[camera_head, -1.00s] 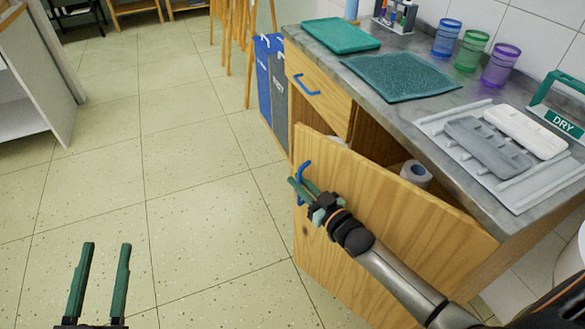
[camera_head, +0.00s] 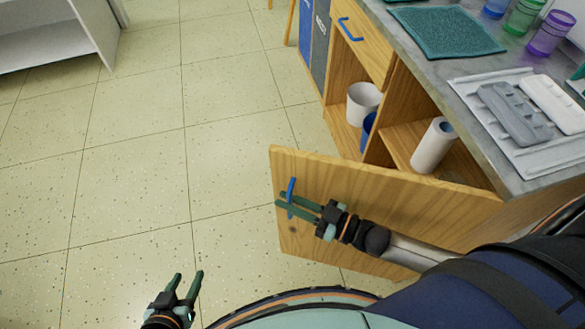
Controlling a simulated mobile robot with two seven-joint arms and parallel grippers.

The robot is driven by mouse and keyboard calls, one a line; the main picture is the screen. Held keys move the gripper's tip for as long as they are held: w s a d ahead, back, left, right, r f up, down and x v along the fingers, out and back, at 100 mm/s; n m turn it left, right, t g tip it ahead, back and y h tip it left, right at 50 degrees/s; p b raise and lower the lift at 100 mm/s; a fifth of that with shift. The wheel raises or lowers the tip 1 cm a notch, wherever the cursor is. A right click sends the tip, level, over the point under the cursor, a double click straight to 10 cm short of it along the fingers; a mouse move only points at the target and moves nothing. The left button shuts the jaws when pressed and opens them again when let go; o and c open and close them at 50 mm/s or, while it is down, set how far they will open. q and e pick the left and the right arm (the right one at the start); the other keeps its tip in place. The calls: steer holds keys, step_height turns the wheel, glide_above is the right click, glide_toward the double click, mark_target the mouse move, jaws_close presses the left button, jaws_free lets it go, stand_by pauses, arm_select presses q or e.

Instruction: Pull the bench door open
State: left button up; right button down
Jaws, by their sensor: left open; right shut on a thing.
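The wooden bench door (camera_head: 400,200) stands swung well out from the bench, opening the cupboard behind it. Its blue handle (camera_head: 291,197) is near the door's free edge, on the left. My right gripper (camera_head: 288,206) reaches in from the right across the door's outer face and is shut on the handle. My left gripper (camera_head: 187,287) is at the bottom left, open and empty, over the floor and apart from the door.
Inside the cupboard stand a white bucket (camera_head: 364,103), a blue container (camera_head: 369,131) and a paper roll (camera_head: 432,146). A drawer with a blue handle (camera_head: 350,29) is above. Blue and grey bins (camera_head: 314,40) stand beside the bench. The tiled floor (camera_head: 130,160) at left is clear.

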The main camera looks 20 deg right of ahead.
steer(key=s+a+n+g+y+p, duration=0.1)
steer(key=s+a+n+g+y, duration=0.2)
steer(key=s, duration=1)
steer(key=shift+s+a+n+g+y+p, duration=0.15)
steer(key=shift+a+n+g+y+p, duration=0.3)
steer(key=shift+a+g, duration=0.55)
steer(key=c, duration=1.2)
jaws_free()
steer(key=shift+o, duration=0.2)
steer(key=v, duration=1.2)
steer(key=shift+d, duration=0.2)
steer(key=shift+s, duration=0.25)
